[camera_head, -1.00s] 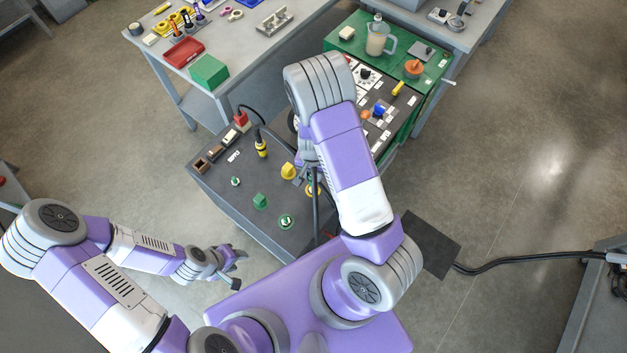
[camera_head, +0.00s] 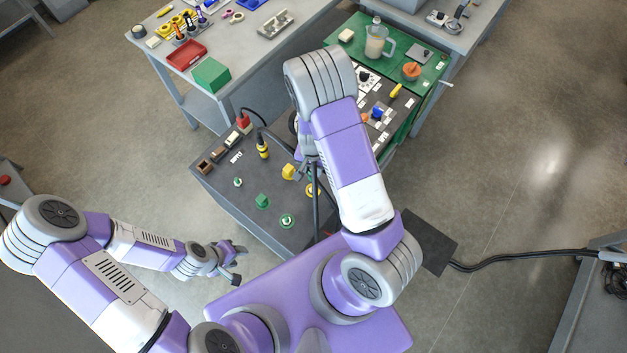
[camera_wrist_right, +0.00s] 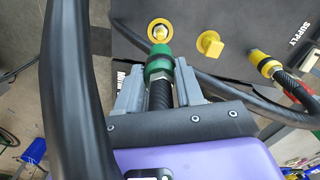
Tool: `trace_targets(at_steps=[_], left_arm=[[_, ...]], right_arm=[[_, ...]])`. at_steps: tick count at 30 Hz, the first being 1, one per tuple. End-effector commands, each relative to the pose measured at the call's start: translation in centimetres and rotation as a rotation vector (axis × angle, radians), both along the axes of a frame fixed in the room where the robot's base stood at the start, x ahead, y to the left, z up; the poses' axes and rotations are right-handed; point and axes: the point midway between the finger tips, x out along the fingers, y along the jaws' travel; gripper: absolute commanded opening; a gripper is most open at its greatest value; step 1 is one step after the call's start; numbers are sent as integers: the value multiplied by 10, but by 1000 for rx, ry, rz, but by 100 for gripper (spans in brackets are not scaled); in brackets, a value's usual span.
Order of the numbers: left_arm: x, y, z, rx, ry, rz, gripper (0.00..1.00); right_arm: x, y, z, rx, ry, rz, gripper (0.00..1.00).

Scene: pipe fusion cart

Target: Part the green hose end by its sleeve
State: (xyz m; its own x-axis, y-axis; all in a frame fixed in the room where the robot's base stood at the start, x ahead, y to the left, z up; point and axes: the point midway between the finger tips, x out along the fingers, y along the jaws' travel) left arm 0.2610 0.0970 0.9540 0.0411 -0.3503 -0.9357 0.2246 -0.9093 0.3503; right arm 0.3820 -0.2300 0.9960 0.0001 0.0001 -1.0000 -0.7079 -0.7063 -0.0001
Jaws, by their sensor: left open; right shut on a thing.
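In the head view the right gripper is mostly hidden by my right forearm. My left gripper (camera_head: 238,262) is open and empty, off the cart's front left side.
The dark cart top (camera_head: 222,177) bears a yellow knob (camera_head: 288,171), green fittings (camera_head: 262,201) and a black hose with a yellow collar (camera_head: 262,149). A thick black hose (camera_wrist_right: 78,90) crosses close by in the right wrist view. A grey workbench (camera_head: 245,60) stands behind.

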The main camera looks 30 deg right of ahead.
Motion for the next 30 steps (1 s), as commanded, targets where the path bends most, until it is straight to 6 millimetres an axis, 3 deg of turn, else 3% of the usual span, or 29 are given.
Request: trace_targets(at_steps=[16, 30], left_arm=[[0, 0, 1, 0, 0, 0, 43], [0, 0, -3, 0, 0, 0, 43]], right_arm=[[1, 0, 43, -1, -2, 2, 0], [1, 1, 43, 2, -1, 11, 0]])
